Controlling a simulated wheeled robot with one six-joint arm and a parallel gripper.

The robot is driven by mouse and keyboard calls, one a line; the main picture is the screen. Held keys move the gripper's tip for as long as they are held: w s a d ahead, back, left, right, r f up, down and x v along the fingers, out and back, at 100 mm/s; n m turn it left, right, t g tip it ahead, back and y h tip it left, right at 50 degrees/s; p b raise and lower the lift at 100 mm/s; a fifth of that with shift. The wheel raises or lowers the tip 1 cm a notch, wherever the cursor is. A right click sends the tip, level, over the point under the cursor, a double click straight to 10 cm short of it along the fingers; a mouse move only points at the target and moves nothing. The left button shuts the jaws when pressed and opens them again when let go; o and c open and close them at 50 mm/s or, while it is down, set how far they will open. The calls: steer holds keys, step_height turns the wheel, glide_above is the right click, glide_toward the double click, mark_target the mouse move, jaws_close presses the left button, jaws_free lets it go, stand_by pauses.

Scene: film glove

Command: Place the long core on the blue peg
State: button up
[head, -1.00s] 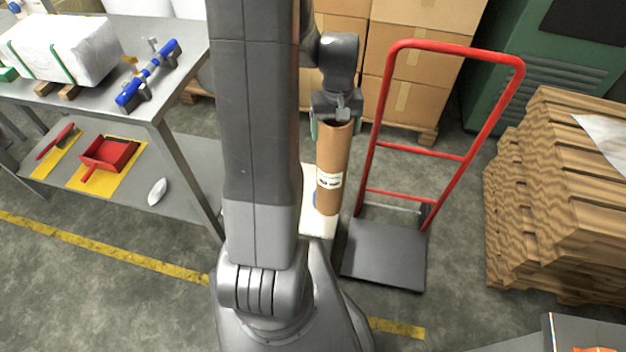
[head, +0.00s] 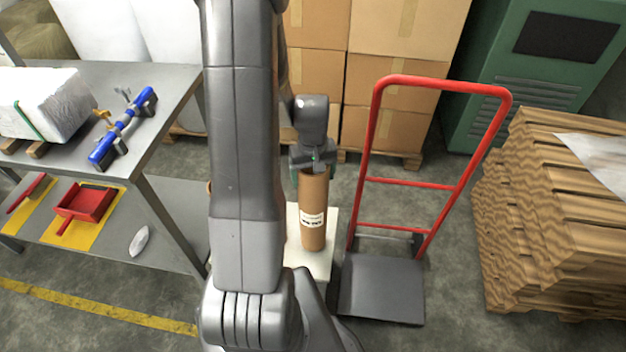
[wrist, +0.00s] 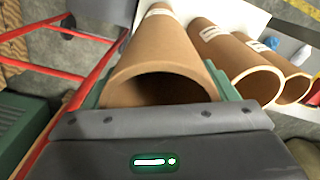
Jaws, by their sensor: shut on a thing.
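My gripper (head: 314,166) is shut on the upper end of a brown cardboard core (head: 313,212) with a white label. The core hangs close to upright, its lower end over a white board (head: 325,248); I cannot tell whether it touches the board. In the wrist view the held core (wrist: 160,60) shows its open top end between the jaws. A blue piece, seemingly the blue peg (wrist: 272,42), shows beyond the other cores, apart from the held one. The head view does not show it; my arm and the held core cover part of the board.
Two more cores (wrist: 232,58) (wrist: 284,72) stand right of the held one in the wrist view. A red hand truck (head: 375,160) stands close right of the board. A grey metal table (head: 165,85) is left, stacked cartons (head: 400,115) behind, corrugated sheets (head: 540,210) right.

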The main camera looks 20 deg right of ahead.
steer(key=shift+f, duration=1.1)
steer(key=shift+f, duration=0.15)
steer(key=o, duration=1.4)
step_height(320, 180, up, 12)
steer(key=shift+r, duration=0.25)
steer(key=shift+f, duration=4.95)
